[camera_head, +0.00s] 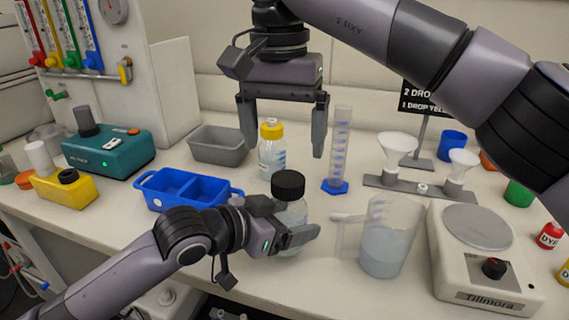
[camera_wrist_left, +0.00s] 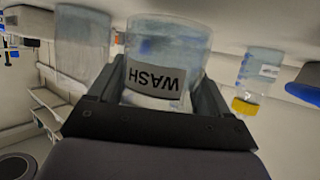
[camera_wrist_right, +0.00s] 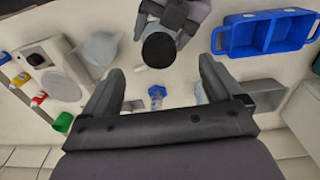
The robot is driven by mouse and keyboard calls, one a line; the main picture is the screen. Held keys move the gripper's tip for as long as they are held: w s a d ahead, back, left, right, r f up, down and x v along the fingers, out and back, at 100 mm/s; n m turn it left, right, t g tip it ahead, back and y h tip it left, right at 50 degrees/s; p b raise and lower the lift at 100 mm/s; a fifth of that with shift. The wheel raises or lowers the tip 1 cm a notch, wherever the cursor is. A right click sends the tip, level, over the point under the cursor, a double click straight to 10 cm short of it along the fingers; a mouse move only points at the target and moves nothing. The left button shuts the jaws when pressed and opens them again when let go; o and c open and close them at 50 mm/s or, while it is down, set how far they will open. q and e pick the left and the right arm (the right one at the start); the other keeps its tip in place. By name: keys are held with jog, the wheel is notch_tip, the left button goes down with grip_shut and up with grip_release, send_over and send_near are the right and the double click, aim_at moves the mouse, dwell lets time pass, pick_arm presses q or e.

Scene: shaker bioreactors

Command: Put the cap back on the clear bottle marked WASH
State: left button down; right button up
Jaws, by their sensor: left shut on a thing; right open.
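The clear bottle (camera_head: 291,215) stands upright in my left gripper (camera_head: 300,236), which is shut around its body. Its WASH label (camera_wrist_left: 157,77) faces the left wrist camera and reads upside down there. A black cap (camera_head: 288,185) sits on top of the bottle; it also shows from above in the right wrist view (camera_wrist_right: 158,49). I cannot tell whether it is screwed tight. My right gripper (camera_head: 283,148) is open and empty, above the table and behind the bottle, with its fingers pointing down. The cap is beyond its fingertips in the right wrist view.
A yellow-capped bottle (camera_head: 270,160) and a graduated cylinder (camera_head: 340,150) stand behind the WASH bottle. A beaker (camera_head: 385,245) stands close on its right, beside a scale (camera_head: 480,235). A blue divided tray (camera_head: 185,190) and a grey bin (camera_head: 218,146) lie to the left.

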pick_arm(q)
jog(key=shift+r, duration=0.1)
pick_arm(e)
jog(key=shift+r, duration=2.05)
pick_arm(q)
grip_release()
jog(key=v, duration=0.7)
jog(key=shift+s, duration=0.15)
